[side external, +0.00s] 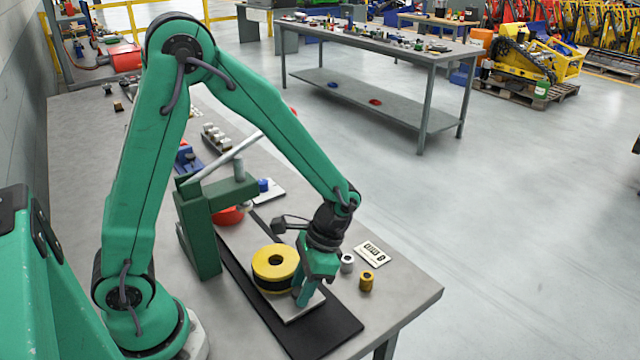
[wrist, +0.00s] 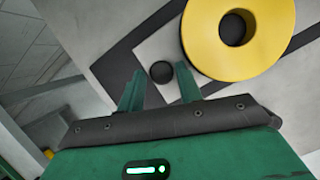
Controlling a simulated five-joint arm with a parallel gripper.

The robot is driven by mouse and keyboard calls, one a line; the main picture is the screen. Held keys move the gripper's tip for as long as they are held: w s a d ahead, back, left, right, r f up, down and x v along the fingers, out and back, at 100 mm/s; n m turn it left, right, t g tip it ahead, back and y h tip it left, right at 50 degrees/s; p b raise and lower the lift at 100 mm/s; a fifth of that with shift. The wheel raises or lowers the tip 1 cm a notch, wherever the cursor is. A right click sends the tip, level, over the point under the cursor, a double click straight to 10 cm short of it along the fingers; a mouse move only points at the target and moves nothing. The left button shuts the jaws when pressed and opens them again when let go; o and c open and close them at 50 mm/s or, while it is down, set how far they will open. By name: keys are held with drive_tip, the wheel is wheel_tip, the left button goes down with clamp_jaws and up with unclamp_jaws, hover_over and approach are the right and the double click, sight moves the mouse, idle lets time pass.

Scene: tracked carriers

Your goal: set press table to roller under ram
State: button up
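The press table is a pale plate (side external: 290,312) on a long dark rail (side external: 318,335) near the bench's front corner. A yellow roller (side external: 274,257) with a black band stands on the plate; in the wrist view the yellow roller (wrist: 260,52) shows a dark centre hole. The green press (side external: 197,232) stands farther back over the rail, away from the yellow roller. My gripper (side external: 303,300) is low over the plate, beside the roller. In the wrist view my gripper's fingers (wrist: 160,74) are apart, with a dark round knob (wrist: 161,71) between their tips; contact cannot be told.
A red round part (side external: 228,216) sits by the press, partly hidden. A small white cylinder (side external: 347,263), a brass-coloured cylinder (side external: 366,282) and a printed card (side external: 372,253) lie to the right of my gripper. A blue part (side external: 263,185) is beyond the press. The bench edge is close on the right.

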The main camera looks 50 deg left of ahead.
drive_tip(key=shift+f, duration=0.1)
clamp_jaws()
drive_tip(key=shift+t+y, duration=0.4)
drive_tip(key=shift+y, duration=0.4)
drive_tip(key=shift+d, duration=6.75)
unclamp_jaws()
drive_tip(key=v, duration=0.7)
drive_tip(key=shift+r, duration=0.4)
drive_tip(key=shift+w, duration=0.15)
